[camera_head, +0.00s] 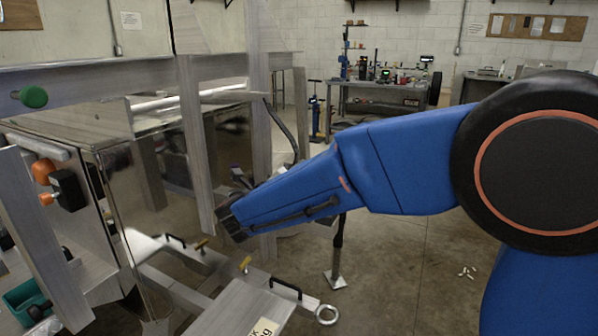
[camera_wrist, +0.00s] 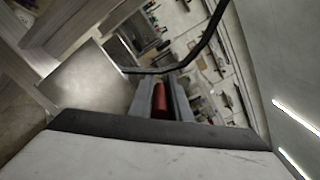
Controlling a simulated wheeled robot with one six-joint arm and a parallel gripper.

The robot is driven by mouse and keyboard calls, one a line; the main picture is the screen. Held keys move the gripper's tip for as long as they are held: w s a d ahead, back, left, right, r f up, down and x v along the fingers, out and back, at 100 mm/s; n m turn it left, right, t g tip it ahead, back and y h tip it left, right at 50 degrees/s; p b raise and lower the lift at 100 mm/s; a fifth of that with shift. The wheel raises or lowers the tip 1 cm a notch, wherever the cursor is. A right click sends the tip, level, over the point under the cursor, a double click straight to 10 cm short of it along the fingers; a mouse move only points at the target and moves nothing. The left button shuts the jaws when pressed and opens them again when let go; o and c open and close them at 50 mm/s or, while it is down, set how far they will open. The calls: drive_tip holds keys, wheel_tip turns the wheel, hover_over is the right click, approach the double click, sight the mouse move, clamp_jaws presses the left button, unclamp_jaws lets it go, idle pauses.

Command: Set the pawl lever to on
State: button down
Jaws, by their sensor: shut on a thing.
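In the wrist view, my gripper (camera_wrist: 166,102) is shut on a short red piece, which appears to be the pawl lever (camera_wrist: 160,98). Only its red part shows between the two grey fingers, so whether it is set to on cannot be told. In the head view, my blue arm reaches left to the aluminium post (camera_head: 196,140). The fingers and the lever are hidden there behind the arm's end and the post.
A black curved bar (camera_wrist: 200,50) passes close by the fingers; it also shows behind the post in the head view (camera_head: 283,128). Open floor (camera_head: 410,270) lies below my arm.

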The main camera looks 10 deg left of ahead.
drive_tip(key=shift+f, duration=0.3)
drive_tip(key=c, duration=1.7)
unclamp_jaws()
drive_tip(key=shift+r, duration=0.1)
drive_tip(key=shift+s+a, duration=0.15)
drive_tip(key=shift+s, duration=0.15)
drive_tip(key=v, duration=1.6)
drive_tip(key=shift+s+a, duration=0.1)
drive_tip(key=shift+s, duration=0.3)
